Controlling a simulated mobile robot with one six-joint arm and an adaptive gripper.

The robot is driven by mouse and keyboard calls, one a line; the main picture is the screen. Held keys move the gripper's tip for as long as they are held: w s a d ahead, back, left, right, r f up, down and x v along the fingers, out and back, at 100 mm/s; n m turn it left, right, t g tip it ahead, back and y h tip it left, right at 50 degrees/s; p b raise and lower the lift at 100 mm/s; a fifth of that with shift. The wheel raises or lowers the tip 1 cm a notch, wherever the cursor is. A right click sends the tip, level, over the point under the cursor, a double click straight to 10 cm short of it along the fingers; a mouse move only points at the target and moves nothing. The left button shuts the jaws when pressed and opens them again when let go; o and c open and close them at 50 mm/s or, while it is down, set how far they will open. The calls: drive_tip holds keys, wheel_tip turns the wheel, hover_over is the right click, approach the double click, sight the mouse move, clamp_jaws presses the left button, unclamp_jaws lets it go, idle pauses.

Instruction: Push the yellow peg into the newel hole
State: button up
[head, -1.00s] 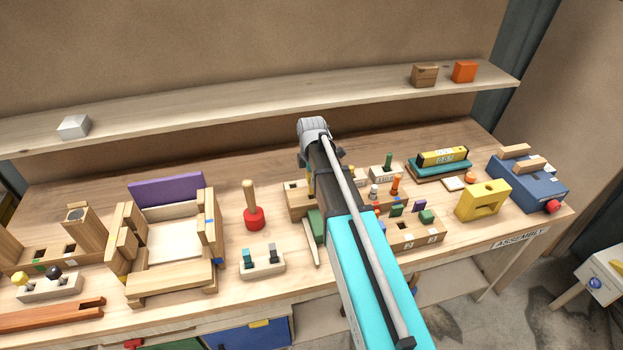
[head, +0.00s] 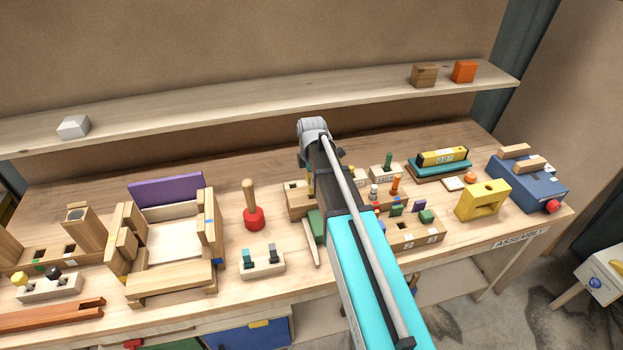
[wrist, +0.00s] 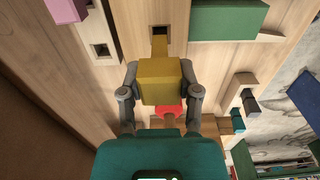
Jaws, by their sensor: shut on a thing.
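The yellow peg (wrist: 160,82) has a thick block body and a narrower tongue. My gripper (wrist: 160,92) is shut on the body, with one finger on each side. In the wrist view the tongue points up the picture and meets the near edge of a dark square hole (wrist: 160,31) in a pale wooden piece, which seems to be the newel. I cannot tell whether the tip is inside the hole. In the head view my arm hides most of the gripper, and a wooden block with holes (head: 296,196) shows beside it.
A red mallet (head: 253,218) stands left of my arm, and its red head shows below the peg in the wrist view (wrist: 168,106). A green block (wrist: 229,20) lies right of the hole. A second square hole (wrist: 102,50) is to the left. A holder with two pegs (head: 262,264) stands in front.

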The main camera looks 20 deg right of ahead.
sight(312, 194)
drive_tip(key=shift+f+b, duration=2.3)
idle(1.0)
drive_tip(key=o, duration=1)
drive_tip(key=shift+r, duration=0.3)
wheel_tip(312, 194, up, 10)
drive_tip(key=p, duration=1)
drive_tip(key=shift+p, duration=0.3)
drive_tip(key=shift+s+a+f+b, duration=0.3)
drive_tip(key=shift+s+a, duration=0.1)
drive_tip(key=shift+a, duration=0.05)
drive_tip(key=shift+s+a+f+b, duration=0.3)
drive_tip(key=shift+s+a, duration=0.4)
drive_tip(key=shift+a, duration=0.15)
drive_tip(key=shift+s+a+f+b, duration=0.25)
drive_tip(key=shift+s+a+b, duration=0.05)
drive_tip(key=shift+s+a, duration=0.45)
